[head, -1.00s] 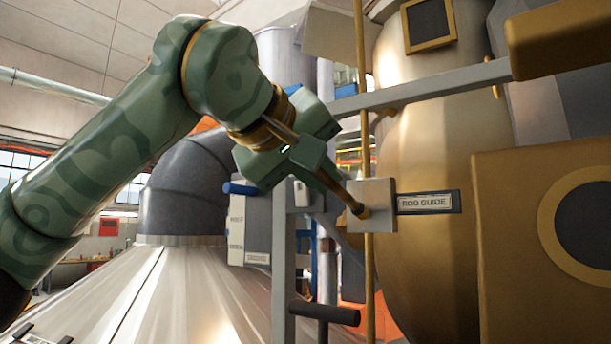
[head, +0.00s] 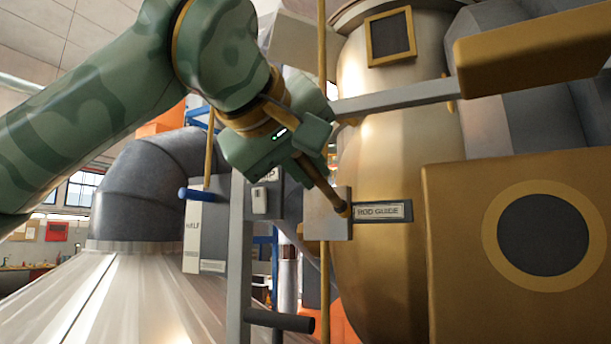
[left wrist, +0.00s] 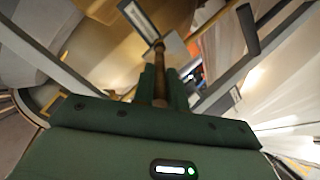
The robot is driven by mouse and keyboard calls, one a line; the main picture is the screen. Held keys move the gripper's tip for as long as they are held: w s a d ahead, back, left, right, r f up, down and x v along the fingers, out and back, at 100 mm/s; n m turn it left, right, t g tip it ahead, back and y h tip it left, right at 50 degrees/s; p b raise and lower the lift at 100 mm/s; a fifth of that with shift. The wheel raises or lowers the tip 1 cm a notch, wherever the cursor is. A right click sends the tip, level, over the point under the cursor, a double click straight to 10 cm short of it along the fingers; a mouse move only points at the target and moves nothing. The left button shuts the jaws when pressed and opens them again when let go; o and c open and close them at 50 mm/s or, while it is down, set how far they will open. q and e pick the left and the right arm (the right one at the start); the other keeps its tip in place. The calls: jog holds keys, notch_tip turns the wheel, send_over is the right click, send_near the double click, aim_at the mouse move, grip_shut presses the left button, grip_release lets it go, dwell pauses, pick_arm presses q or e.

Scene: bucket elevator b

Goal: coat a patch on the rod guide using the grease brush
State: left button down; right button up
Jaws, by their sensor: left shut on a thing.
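The rod guide (head: 322,228) is a small pale grey plate on the vertical brass rod, with a "ROD GUIDE" label (head: 383,211) at its right. My left gripper (head: 314,160) is shut on the grease brush (head: 326,189), a thin brown-gold stick pointing down and right. The brush's tip is in front of the plate's right edge, beside the label; I cannot tell whether it touches. In the left wrist view the brush (left wrist: 160,75) runs out from the fingers (left wrist: 160,92) towards the label (left wrist: 139,19). No grease patch can be made out. My right gripper is out of view.
A grey frame post (head: 239,250) with a dark handle (head: 280,320) stands left of the plate. A blue-ended lever (head: 198,194) is farther left. A large brass box (head: 515,255) closes off the right, with a brass bar (head: 530,48) above it.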

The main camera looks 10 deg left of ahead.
pick_arm(q)
jog(key=shift+w+a, duration=1.4)
jog(key=shift+a, duration=2.35)
jog(key=shift+s+d+r, duration=0.2)
jog(key=shift+s+d, duration=0.25)
jog(key=shift+d, duration=0.85)
jog(key=shift+s+d+r, duration=0.25)
jog(key=shift+s+d, duration=0.25)
jog(key=shift+d, duration=0.85)
jog(key=shift+s+d+r, duration=0.2)
jog(key=shift+s+d, duration=0.25)
jog(key=shift+d, duration=0.85)
jog(key=shift+a, duration=0.15)
